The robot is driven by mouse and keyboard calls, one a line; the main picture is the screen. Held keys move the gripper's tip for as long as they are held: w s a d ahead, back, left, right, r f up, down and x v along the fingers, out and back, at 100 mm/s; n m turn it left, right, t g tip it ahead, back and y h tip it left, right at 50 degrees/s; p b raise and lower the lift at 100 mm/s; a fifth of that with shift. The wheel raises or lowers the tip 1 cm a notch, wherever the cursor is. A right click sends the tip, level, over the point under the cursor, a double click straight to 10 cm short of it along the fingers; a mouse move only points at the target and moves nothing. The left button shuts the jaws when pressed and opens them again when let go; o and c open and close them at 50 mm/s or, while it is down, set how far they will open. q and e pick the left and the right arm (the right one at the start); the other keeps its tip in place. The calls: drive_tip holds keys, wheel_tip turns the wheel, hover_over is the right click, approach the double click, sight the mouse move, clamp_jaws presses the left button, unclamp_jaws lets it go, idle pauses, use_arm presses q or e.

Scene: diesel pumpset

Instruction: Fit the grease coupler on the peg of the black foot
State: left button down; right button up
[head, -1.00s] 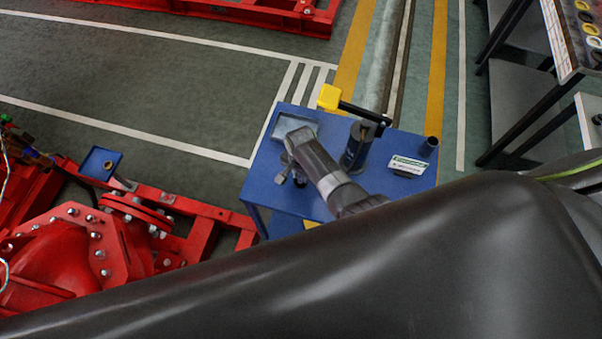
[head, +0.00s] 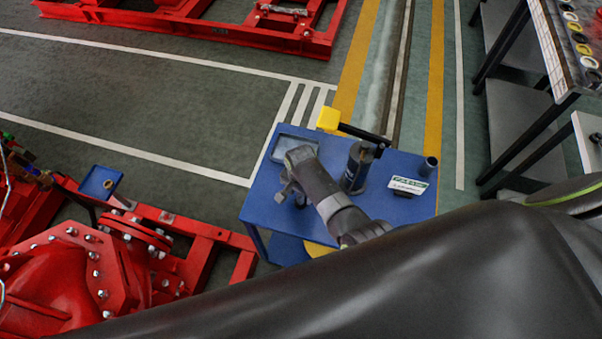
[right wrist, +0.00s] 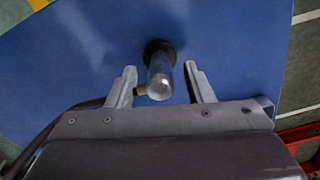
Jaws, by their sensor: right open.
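My right gripper (right wrist: 160,70) is open, with one finger on each side of an upright silver cylinder (right wrist: 160,78), which I take to be the grease coupler. Gaps show between the cylinder and both fingers. A small brass fitting sits at its left side, by the left finger. The cylinder's far end meets the black foot (right wrist: 158,47) on the blue table top; any peg inside is hidden. In the head view my right gripper (head: 290,190) hangs over the left part of the blue table (head: 263,205), and my wrist hides most of the coupler. My left gripper is out of view.
A grey tray (head: 295,140), a label card (head: 407,186) and a dark cup (head: 429,166) are also on the table. Red pump machinery (head: 70,265) lies to the left.

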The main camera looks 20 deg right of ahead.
wheel_tip(320, 180, up, 16)
drive_tip(key=shift+f, duration=0.15)
idle(0.3)
idle(0.4)
